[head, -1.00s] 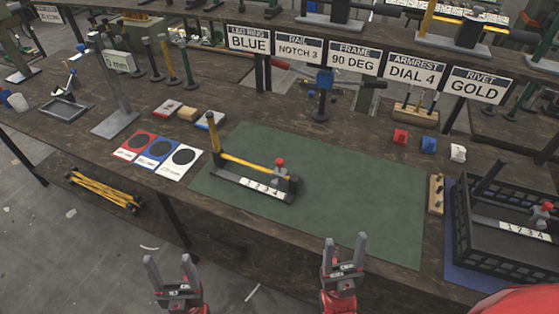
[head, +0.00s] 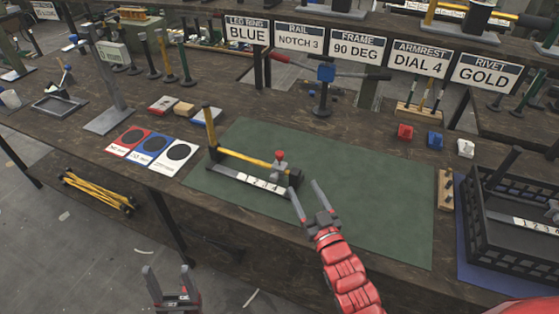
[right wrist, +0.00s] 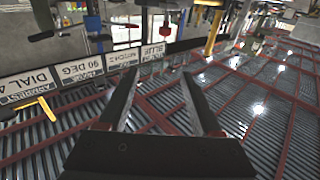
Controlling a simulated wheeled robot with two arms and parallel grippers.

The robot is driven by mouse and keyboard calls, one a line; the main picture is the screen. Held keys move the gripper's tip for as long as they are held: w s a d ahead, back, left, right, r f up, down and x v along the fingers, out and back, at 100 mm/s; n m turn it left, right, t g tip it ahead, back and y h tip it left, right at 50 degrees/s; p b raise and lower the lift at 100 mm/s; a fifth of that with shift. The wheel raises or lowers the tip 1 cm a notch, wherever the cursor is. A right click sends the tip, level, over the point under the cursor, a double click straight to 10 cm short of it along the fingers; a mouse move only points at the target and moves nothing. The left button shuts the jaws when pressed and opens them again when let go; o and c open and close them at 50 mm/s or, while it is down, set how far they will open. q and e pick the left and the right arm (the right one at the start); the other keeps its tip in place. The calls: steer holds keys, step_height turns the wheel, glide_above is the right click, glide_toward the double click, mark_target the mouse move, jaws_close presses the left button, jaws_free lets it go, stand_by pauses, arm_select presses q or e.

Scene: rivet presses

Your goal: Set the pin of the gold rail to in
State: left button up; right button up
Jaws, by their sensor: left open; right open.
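My right gripper (head: 304,189) is open and empty, just right of the rail's right end and apart from the knob. Its two fingers (right wrist: 156,82) show empty in the right wrist view. My left gripper (head: 167,270) is open and empty in front of the table edge.
A black crate (head: 490,235) with another numbered rail stands at the right on a blue mat. Red, blue and white blocks lie behind the green mat. Label signs (head: 300,38) stand at the back. The right part of the green mat is clear.

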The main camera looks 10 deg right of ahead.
mark_target(281, 158)
steer(key=shift+g, duration=0.5)
steer(key=p+x, duration=0.1)
steer(key=x, duration=0.4)
steer(key=f+p+x, duration=0.1)
steer(key=x, duration=0.5)
steer(key=p+x, duration=0.1)
steer(key=x, duration=0.5)
steer(key=shift+w+a+f, duration=0.15)
steer(key=shift+a+f, duration=0.15)
steer(key=shift+f, duration=0.1)
steer(key=shift+c, duration=0.2)
jaws_close()
steer(key=shift+f, duration=0.1)
